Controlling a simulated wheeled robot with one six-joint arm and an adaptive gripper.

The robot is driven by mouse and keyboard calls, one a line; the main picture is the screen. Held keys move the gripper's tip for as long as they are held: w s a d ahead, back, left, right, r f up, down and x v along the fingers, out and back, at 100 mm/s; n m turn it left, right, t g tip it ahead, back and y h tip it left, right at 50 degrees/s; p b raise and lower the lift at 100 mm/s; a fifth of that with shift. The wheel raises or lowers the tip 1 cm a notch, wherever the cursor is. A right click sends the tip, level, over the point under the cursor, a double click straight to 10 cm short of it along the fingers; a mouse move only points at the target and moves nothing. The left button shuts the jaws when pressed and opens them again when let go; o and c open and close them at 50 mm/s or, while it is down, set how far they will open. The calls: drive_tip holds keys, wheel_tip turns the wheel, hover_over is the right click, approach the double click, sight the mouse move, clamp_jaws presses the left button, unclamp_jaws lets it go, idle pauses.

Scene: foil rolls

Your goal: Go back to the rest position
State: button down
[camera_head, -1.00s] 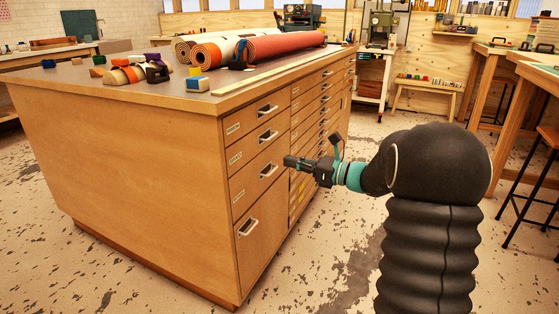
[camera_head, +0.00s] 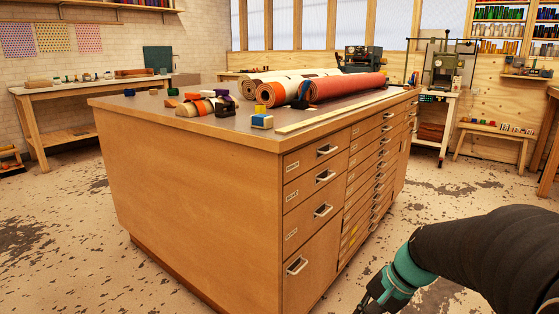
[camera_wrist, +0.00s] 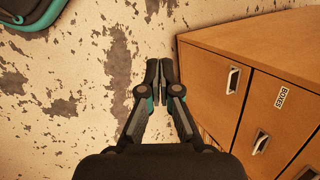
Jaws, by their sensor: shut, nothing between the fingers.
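My gripper (camera_wrist: 159,80) is shut and empty in the wrist view, its fingertips together over the worn floor, to the left of the wooden drawer cabinet (camera_wrist: 225,65). In the head view my gripper is at the bottom edge, low in front of the cabinet (camera_head: 200,200), with its fingertips cut off by the frame. Several foil rolls lie on the cabinet top at the back. One is red (camera_head: 345,87), one is orange (camera_head: 275,94) and one is pale (camera_head: 256,84).
Small coloured blocks (camera_head: 205,105) and a long pale strip (camera_head: 330,113) lie on the cabinet top. Drawer handles (camera_head: 323,211) stick out on the cabinet's right face. A workbench (camera_head: 70,90) stands at the back left. The floor (camera_head: 50,230) left of the cabinet is clear.

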drive_tip(key=s+r+n+t+h, duration=0.2)
drive_tip(key=s+r+n, duration=0.2)
drive_tip(key=s, duration=0.2)
drive_tip(key=s+a+r+n+t+h, duration=0.1)
drive_tip(key=s+r+n+t+h, duration=0.1)
drive_tip(key=s, duration=0.5)
drive_tip(key=shift+s+r+n+h, duration=0.25)
drive_tip(key=shift+r+n+h, duration=0.25)
drive_tip(key=shift+r+n, duration=0.6)
drive_tip(key=shift+f, duration=0.15)
